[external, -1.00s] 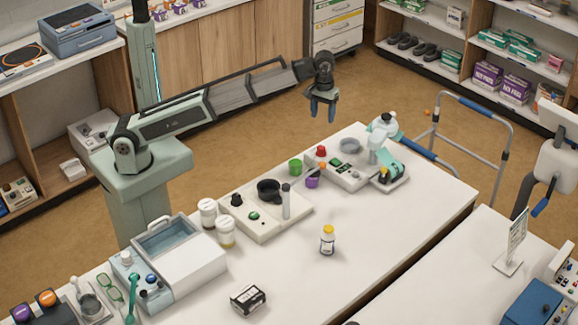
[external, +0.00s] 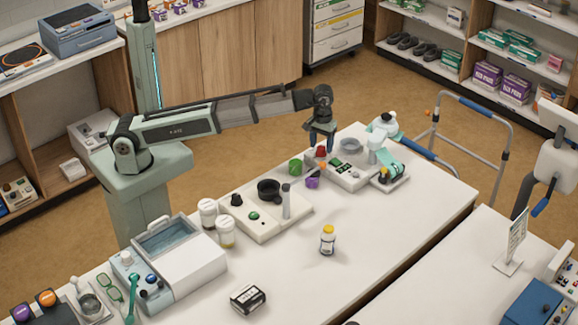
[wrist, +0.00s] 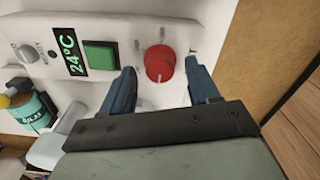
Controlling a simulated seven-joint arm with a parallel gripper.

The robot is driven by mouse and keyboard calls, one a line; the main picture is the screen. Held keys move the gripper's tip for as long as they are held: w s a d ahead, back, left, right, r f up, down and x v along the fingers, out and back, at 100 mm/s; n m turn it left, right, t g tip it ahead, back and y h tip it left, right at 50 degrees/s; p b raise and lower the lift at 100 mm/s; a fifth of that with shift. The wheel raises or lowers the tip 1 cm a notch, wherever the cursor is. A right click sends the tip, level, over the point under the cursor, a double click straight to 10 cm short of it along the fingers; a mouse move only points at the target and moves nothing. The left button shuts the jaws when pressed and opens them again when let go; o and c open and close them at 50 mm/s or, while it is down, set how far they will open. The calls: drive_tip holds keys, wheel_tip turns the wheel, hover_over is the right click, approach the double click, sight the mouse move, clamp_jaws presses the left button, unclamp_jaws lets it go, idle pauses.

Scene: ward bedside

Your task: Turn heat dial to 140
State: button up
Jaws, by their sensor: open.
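The heat dial is a red knob (wrist: 159,65) on a white hot-plate unit (wrist: 205,15). In the external view the red knob (external: 321,151) shows at the unit's left end, partly behind my fingers. My gripper (wrist: 165,85) is open, pointing down, with one blue finger on each side of the knob; I cannot tell whether either touches it. In the external view my gripper (external: 321,140) is just above the knob. The display (wrist: 72,52) reads 24°C, beside a green square button (wrist: 101,56).

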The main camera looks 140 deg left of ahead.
drive_tip(key=shift+f, duration=0.2)
drive_tip(key=shift+c, duration=0.2)
drive_tip(key=c, duration=1)
drive_tip(key=shift+m, duration=0.4)
drive_tip(key=m, duration=0.4)
drive_tip(key=shift+m, duration=0.4)
drive_tip(key=m, duration=0.6)
